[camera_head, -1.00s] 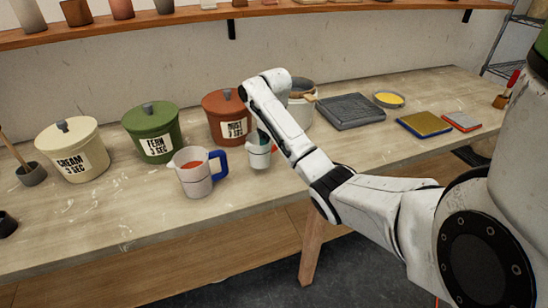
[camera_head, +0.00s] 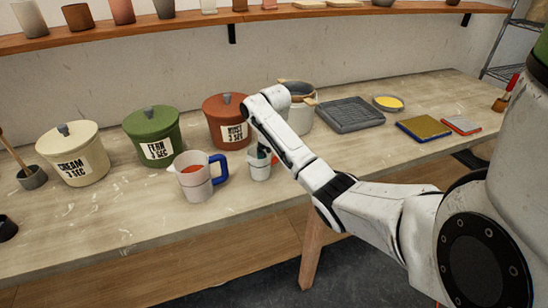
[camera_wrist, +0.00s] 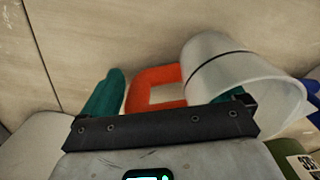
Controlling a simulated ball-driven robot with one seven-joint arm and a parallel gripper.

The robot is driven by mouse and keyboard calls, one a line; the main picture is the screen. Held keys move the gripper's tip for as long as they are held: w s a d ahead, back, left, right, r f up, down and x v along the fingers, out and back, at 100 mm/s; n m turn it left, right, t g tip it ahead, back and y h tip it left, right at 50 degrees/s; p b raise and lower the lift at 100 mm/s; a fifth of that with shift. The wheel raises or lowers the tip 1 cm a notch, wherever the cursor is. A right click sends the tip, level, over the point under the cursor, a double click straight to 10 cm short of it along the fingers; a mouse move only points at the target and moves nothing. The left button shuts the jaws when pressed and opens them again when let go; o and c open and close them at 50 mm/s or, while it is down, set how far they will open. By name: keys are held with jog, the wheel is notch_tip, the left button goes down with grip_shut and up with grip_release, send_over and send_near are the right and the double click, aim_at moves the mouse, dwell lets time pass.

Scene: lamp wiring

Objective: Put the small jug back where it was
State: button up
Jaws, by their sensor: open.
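The small jug (camera_head: 260,169) stands upright on the bench in the head view, just right of the larger jug (camera_head: 197,178) with its blue handle. In the wrist view the small jug (camera_wrist: 240,85) is a pale cup with a dark line around it and an orange handle (camera_wrist: 150,90). My gripper (camera_head: 262,153) is at the small jug, with teal fingers spread apart. In the wrist view the handle lies between the fingers. The right finger is mostly hidden by the jug, and I cannot tell whether either finger touches it.
Cream (camera_head: 73,157), green (camera_head: 152,138) and rust (camera_head: 224,124) lidded buckets stand behind the jugs. A pale bucket (camera_head: 300,118), a grey tray (camera_head: 349,115) and a yellow dish (camera_head: 388,103) are to the right. The bench front is mostly clear.

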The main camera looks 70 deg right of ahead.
jog(key=shift+r, duration=0.65)
notch_tip(320, 180, up, 11)
jog(key=p, duration=0.6)
jog(key=shift+p, duration=0.4)
